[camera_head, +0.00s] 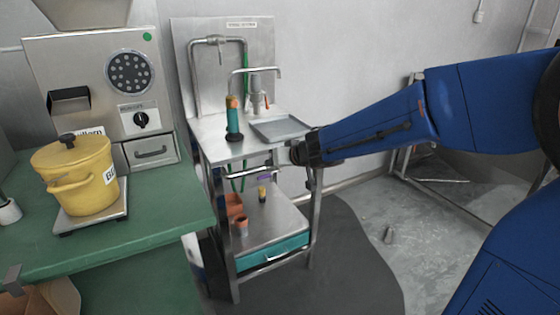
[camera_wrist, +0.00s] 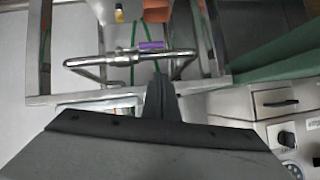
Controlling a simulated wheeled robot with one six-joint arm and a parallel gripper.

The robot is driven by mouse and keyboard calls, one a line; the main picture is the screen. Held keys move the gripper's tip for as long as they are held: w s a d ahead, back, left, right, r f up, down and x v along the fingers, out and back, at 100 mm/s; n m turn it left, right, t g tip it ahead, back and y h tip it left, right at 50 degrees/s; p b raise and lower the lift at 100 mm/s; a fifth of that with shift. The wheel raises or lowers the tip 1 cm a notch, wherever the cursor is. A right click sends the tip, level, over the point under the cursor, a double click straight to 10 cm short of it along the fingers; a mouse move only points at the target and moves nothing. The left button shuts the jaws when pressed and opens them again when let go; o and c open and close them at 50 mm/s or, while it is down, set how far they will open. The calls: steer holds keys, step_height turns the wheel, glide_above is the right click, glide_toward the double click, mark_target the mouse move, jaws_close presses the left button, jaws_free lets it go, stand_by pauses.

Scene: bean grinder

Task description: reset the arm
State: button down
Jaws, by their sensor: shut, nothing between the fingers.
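My gripper (camera_head: 279,157) is at the end of my blue arm, which reaches in from the right of the head view. It is in front of the metal sink stand, near its top edge, though the exact gap cannot be told. In the wrist view my gripper (camera_wrist: 157,80) shows as dark fingers pressed together, with nothing between them. The fingers point toward a metal rail (camera_wrist: 130,58) of the stand, which appears turned over in this view. Whether they touch the rail is unclear.
The sink stand (camera_head: 215,146) holds a grey tray (camera_head: 279,129) and a green bottle (camera_head: 234,119). At the left, a grinder (camera_head: 88,76) and a yellow pot (camera_head: 77,172) on a scale (camera_head: 93,215) occupy a green table (camera_head: 160,215). Floor (camera_head: 345,225) right of the stand is mostly clear.

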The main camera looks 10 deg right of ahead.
steer(key=s+d+r+m+t+h, duration=0.25)
steer(key=s+d+r+h, duration=0.4)
steer(key=d, duration=0.65)
steer(key=s+d+m+g+h, duration=0.2)
steer(key=s+d, duration=0.6)
steer(key=s, duration=0.1)
steer(key=s+a+f+n+g+y, duration=0.1)
steer(key=s+f, duration=0.4)
steer(key=s, duration=0.6)
steer(key=s+a+f+n+g+y, duration=0.1)
steer(key=s+f+g, duration=0.4)
steer(key=s, duration=0.6)
steer(key=shift+a+y, duration=0.65)
steer(key=shift+a, duration=0.25)
steer(key=shift+f+n, duration=0.1)
steer(key=shift+n, duration=0.15)
